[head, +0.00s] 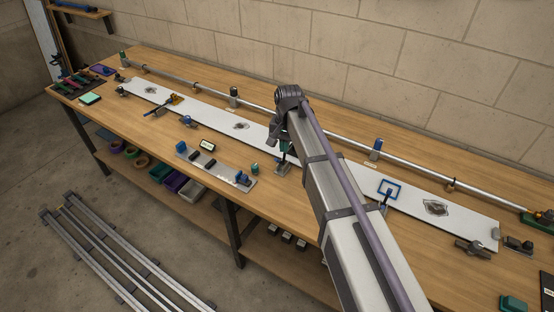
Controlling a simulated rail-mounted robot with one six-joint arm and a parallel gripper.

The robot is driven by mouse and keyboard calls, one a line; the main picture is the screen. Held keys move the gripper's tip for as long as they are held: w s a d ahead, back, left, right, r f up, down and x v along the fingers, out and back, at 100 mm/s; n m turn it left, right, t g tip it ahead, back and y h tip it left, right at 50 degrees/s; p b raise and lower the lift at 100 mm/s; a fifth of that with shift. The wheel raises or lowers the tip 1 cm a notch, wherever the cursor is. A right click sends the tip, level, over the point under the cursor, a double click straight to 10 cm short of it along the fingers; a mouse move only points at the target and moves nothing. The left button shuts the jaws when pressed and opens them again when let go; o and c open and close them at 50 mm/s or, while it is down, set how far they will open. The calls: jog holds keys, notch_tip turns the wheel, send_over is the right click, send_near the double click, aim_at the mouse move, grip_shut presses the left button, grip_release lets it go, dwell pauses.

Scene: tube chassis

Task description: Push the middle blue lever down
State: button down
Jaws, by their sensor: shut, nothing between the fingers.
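A white panel strip (330,172) runs along the bench, with several small clamp-like fixtures with blue parts near it. One with a blue bar (150,113) is at the left, a small blue one (187,120) sits in front of the strip, and a square blue loop (389,187) stands at the right. A dark green fixture (283,168) stands near the middle, beside my arm, and any blue lever there is hidden or too small to tell. My gripper (277,143) hangs near this fixture, mostly hidden by my arm. It is shut and empty; contact cannot be told.
A long metal tube (325,125) on supports runs behind the strip. A metal plate (216,166) with blue and black parts lies in front. A grey clamp (472,247) sits at the right. Bare wood (120,110) is free at the front left.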

aim_at(280, 161)
jog(key=w+m, duration=0.1)
jog(key=w+a+m, duration=0.2)
jog(key=m, duration=0.1)
jog(key=shift+w+r, duration=0.1)
jog(key=shift+w, duration=0.3)
jog(key=f+b, duration=0.7)
jog(key=shift+s+a, duration=0.15)
jog(key=shift+s, duration=0.1)
jog(key=shift+f, duration=0.1)
